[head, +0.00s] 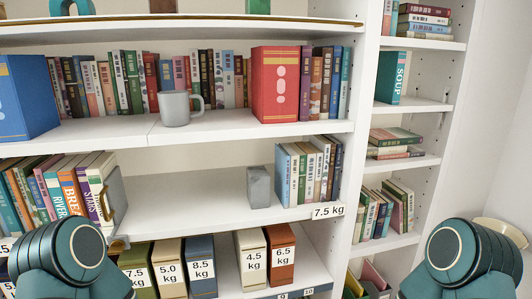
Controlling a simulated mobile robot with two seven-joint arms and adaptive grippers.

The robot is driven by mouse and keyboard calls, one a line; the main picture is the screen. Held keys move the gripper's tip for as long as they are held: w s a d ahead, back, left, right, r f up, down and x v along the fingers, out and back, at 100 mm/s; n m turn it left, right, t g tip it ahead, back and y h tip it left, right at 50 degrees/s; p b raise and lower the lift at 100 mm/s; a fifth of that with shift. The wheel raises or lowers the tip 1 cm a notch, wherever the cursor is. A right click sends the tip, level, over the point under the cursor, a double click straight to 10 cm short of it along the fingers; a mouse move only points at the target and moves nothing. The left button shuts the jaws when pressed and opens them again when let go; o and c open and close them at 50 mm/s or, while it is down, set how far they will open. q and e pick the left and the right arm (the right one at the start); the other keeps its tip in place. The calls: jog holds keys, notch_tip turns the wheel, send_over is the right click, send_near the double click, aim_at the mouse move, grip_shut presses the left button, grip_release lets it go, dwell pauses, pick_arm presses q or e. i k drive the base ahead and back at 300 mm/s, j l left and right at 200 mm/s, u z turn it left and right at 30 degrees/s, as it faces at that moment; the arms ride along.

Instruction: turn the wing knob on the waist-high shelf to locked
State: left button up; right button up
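A grey panel (116,193) stands upright at the right end of the left book row on the middle shelf (195,203). A brass-coloured piece (107,204) sticks out from the panel's left side; it may be the wing knob, but it is small and seen nearly edge-on. I cannot tell its setting, and no locked mark is readable. Only teal rounded parts of my arms show at the bottom left and bottom right, apart from the panel.
A grey block (259,187) stands beside the right book row (309,171); the shelf between it and the panel is clear. Above are a grey mug (178,108), a red box (276,84) and a blue box (27,97). Weight-labelled boxes (201,266) stand below.

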aim_at(117, 247)
jog(key=u, duration=1.1)
jog(key=k+l+z, duration=0.25)
jog(key=l, duration=0.15)
jog(key=i, duration=0.05)
